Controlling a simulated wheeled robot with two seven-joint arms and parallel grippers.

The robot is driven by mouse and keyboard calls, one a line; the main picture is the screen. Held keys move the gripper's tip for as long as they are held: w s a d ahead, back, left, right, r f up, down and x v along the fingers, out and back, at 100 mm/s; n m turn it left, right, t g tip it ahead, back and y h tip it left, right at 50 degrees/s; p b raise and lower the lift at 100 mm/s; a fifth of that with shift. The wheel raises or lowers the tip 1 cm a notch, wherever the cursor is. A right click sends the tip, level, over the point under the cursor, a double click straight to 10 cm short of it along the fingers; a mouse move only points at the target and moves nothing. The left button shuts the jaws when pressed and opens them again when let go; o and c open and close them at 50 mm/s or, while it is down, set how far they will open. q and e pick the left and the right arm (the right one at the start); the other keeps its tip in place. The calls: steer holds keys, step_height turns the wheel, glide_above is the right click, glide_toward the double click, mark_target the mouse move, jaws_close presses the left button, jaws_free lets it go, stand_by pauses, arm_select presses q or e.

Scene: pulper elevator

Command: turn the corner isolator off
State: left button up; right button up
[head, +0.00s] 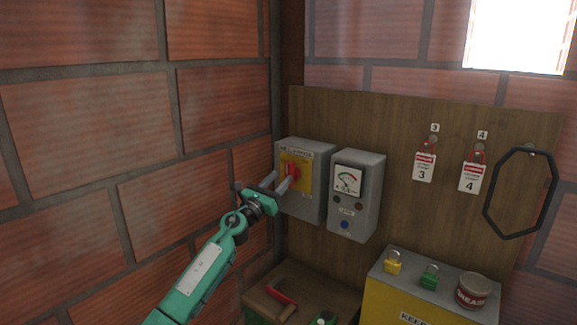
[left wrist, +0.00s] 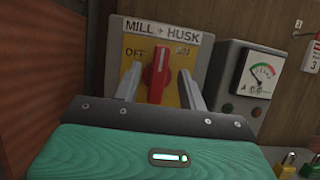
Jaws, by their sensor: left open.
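The corner isolator is a grey box (head: 309,206) on the wooden board, with a yellow plate and a red rotary handle (head: 291,169). In the left wrist view its label (left wrist: 163,28) reads MILL + HUSK, with OFF at left and ON at right. The red handle (left wrist: 157,78) stands near upright there, its top leaning slightly right. My left gripper (head: 279,182) is open in front of the plate. Its fingers (left wrist: 161,80) stand one on each side of the handle; whether they touch it I cannot tell. My right gripper is not in view.
A grey meter box (head: 367,190) is close at the isolator's right. Tags 3 (head: 423,170) and 4 (head: 471,180) and a black hoop (head: 488,205) hang further right. Padlocks and a grease tin (head: 474,290) stand on a yellow box (head: 400,294). A brick wall (head: 100,130) is at left.

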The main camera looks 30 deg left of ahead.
mark_target(287, 170)
arm_select(q)
steer(key=p+x, duration=0.1)
steer(key=x, duration=0.3)
steer(key=shift+r, duration=0.1)
steer(key=shift+x, duration=0.8)
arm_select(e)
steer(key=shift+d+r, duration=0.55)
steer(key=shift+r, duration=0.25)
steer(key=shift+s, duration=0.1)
arm_select(q)
jaws_close()
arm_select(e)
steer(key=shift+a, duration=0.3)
